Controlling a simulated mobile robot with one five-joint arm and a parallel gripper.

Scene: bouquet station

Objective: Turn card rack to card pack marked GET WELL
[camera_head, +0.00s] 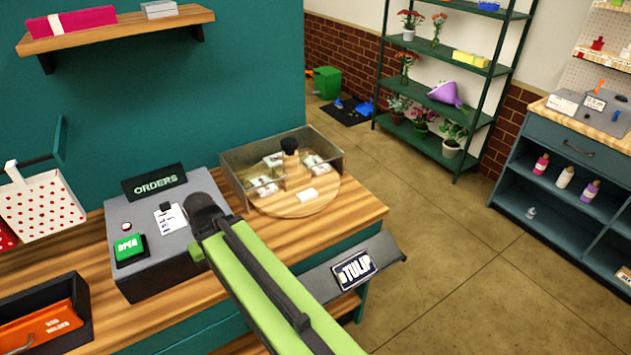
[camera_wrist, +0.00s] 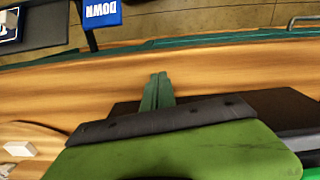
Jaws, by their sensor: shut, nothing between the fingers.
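The card rack is a round wooden turntable (camera_head: 285,208) on the counter, with several small white card packs (camera_head: 308,195) and a dark knob (camera_head: 290,145) on its central post. A low box-like wall stands around its back and sides. Any GET WELL mark is too small to read. In the wrist view the turntable's edge (camera_wrist: 42,133) shows at the lower left, with white packs (camera_wrist: 18,148). My gripper (camera_wrist: 157,77) is shut and empty over bare counter wood, apart from the rack. In the head view my arm hides the gripper.
The grey ORDERS box (camera_head: 150,245) with a green OPEN button (camera_head: 129,247) stands left of the rack. A blue DOWN sign (camera_wrist: 102,13) shows in the wrist view. A dark tray (camera_head: 45,320) lies lower left.

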